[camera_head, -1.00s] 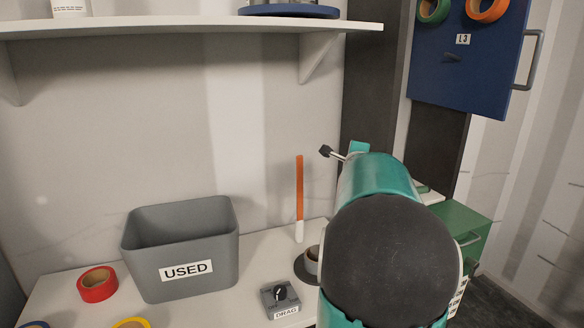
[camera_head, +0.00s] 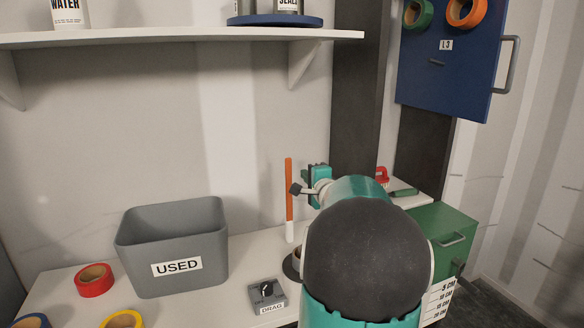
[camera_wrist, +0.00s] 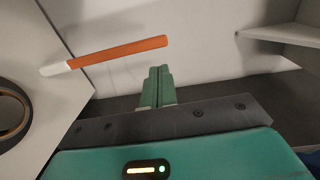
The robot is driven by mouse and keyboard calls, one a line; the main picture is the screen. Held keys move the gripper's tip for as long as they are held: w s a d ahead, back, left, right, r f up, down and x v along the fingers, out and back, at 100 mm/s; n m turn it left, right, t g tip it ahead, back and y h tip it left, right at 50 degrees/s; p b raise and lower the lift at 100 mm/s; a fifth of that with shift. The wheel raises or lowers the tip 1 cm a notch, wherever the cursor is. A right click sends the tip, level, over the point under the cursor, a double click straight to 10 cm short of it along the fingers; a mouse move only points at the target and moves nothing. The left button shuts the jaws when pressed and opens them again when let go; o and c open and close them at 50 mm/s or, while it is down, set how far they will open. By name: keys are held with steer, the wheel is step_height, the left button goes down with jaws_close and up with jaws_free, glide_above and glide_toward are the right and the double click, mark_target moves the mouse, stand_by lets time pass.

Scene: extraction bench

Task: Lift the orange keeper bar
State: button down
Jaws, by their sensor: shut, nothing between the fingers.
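The orange keeper bar (camera_head: 289,190) is a slim upright stick with a white lower end, standing at the back of the bench near the wall. In the wrist view the bar (camera_wrist: 118,52) lies slanted across the picture, its white end at the left. My gripper (camera_wrist: 159,72) shows there as two teal fingers pressed together, empty, to the right of and below the bar in the picture, apart from it. In the head view my gripper (camera_head: 318,172) is just right of the bar, partly hidden by my arm.
A grey bin marked USED (camera_head: 173,245) stands left of the bar. A DRAG knob box (camera_head: 267,296) is in front. A dark ring (camera_wrist: 12,112) sits near the bar's foot. A green box (camera_head: 441,236) is at right; a shelf (camera_head: 180,40) overhangs.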

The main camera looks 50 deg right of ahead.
mark_target(288, 161)
steer(key=x, duration=1)
steer(key=shift+w, duration=0.1)
steer(key=shift+x, duration=1.4)
steer(key=shift+w+r, duration=0.25)
steer(key=shift+r, duration=0.05)
steer(key=shift+a, duration=0.15)
